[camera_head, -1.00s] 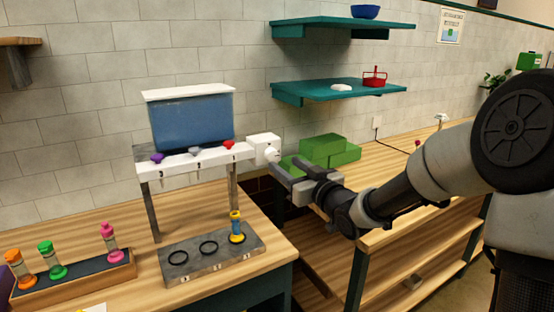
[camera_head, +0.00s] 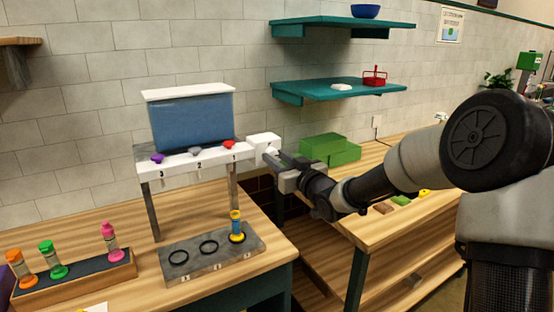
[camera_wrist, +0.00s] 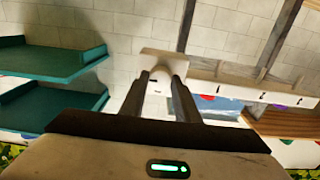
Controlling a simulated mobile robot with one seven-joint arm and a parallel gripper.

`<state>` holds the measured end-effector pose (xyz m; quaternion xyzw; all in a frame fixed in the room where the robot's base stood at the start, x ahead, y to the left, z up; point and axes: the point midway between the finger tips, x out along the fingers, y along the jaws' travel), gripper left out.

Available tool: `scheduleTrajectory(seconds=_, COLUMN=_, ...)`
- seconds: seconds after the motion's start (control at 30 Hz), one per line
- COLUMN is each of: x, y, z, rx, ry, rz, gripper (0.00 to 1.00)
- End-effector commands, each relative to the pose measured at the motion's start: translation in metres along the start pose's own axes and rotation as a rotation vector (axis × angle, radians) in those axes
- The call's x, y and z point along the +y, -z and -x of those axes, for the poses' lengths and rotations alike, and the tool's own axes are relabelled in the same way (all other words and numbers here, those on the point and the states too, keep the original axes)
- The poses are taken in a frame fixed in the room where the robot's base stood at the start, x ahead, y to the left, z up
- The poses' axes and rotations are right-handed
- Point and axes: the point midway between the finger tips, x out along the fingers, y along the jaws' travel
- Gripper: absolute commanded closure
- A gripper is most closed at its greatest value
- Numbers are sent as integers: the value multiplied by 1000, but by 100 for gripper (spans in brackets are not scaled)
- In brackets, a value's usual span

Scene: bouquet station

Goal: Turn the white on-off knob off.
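The white box (camera_head: 262,141) sits at the right end of the dispenser's white rail. My gripper (camera_head: 269,155) is right in front of it and hides the knob in the head view. In the wrist view the white knob (camera_wrist: 158,82) shows on the face of the white box (camera_wrist: 170,59), with a small dark mark. My gripper (camera_wrist: 161,80) is open there, one finger on each side of the knob in the picture. I cannot tell whether the fingers touch it.
The dispenser's blue tank (camera_head: 193,121) stands above purple, grey and red knobs. A grey holder (camera_head: 212,253) with a yellow-blue vial stands below.

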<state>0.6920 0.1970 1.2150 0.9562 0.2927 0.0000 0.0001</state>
Motion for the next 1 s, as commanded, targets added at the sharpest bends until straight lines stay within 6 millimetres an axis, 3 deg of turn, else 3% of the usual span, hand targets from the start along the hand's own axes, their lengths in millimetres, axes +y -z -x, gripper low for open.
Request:
scheduleTrajectory(seconds=0.47, x=0, y=-5, z=0, rx=3, ry=0, rz=135, gripper=94)
scheduleTrajectory(seconds=1.0, x=-1, y=-6, z=0, rx=2, ry=0, rz=626, gripper=94)
